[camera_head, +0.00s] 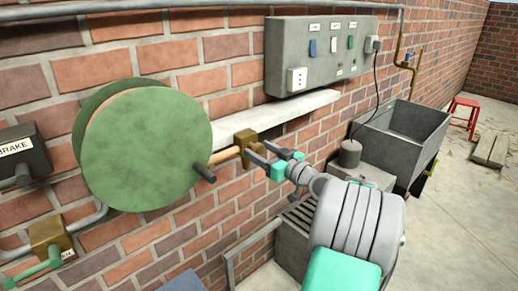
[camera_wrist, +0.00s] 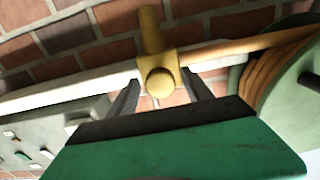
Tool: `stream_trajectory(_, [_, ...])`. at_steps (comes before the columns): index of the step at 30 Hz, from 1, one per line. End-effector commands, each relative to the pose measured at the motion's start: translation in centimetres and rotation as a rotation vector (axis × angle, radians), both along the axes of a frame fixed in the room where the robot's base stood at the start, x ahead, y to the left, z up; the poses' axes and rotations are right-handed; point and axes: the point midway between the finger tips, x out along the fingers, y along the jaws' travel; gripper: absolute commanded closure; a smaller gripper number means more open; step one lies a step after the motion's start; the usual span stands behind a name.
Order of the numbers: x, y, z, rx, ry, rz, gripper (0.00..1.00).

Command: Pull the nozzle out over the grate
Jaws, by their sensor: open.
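The brass nozzle (camera_head: 246,140) sits at the end of the orange hose (camera_head: 224,155), just right of the green reel (camera_head: 140,145). In the wrist view the nozzle (camera_wrist: 160,55) is a brass block with a round knob facing me, and the hose (camera_wrist: 250,45) runs right to the reel. My gripper (camera_head: 263,154) is open close to the nozzle. In the wrist view my gripper's fingers (camera_wrist: 161,92) stand on either side of the brass body; contact cannot be told. The slatted grate (camera_head: 299,216) is lower down, partly hidden behind my arm.
A grey switch panel (camera_head: 320,75) hangs on the brick wall above a pale ledge (camera_head: 270,115). A grey sink (camera_head: 405,130) stands right. A brake box (camera_head: 22,152) and brass valve (camera_head: 52,238) are left. A red stool (camera_head: 463,112) is far off. Floor at right is mostly clear.

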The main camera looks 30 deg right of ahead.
Motion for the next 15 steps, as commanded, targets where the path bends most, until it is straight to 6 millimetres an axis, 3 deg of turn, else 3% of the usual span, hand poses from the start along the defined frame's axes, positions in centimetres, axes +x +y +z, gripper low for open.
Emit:
stream_trajectory(10, [0.92,0.16,-0.02,0.0,0.0,0.0,0.42])
stream_trajectory(15, [0.9,0.17,-0.03,0.0,0.001,0.0,0.56])
